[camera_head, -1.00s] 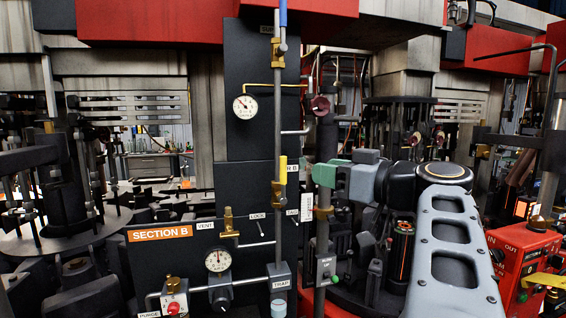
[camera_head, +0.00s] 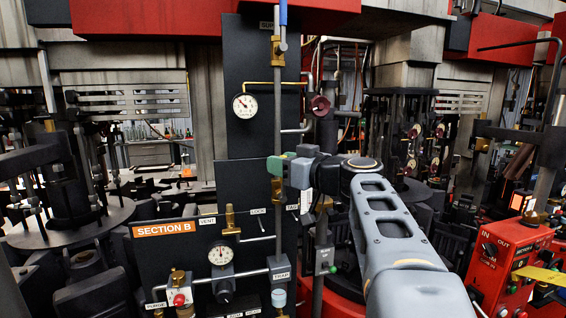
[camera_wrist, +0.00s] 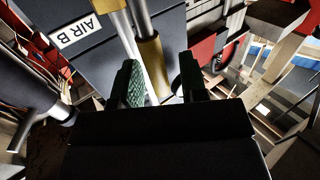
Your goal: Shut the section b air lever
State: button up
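The section B air lever has a yellow handle (camera_wrist: 152,65) on a grey stem, and it stood upright in the earlier head view. Now my gripper (camera_head: 279,168) hides the handle in the head view. The lever's brass valve body (camera_head: 277,190) shows just below, on the vertical grey pipe (camera_head: 280,115). In the wrist view my gripper (camera_wrist: 158,76) is open. Its two green-padded fingers stand either side of the yellow handle, with visible gaps. How deep the handle sits between them is hard to tell. The AIR B label (camera_wrist: 78,32) is on the dark panel beside it.
The SECTION B panel (camera_head: 163,229) with a gauge (camera_head: 220,254), a vent valve (camera_head: 229,220) and a red purge knob (camera_head: 179,299) lies below left. An upper gauge (camera_head: 245,105) and a second pipe (camera_head: 321,150) with a dark red handwheel (camera_head: 320,104) are close by.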

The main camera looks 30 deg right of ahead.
jog(key=shift+c, duration=0.3)
grip_shut()
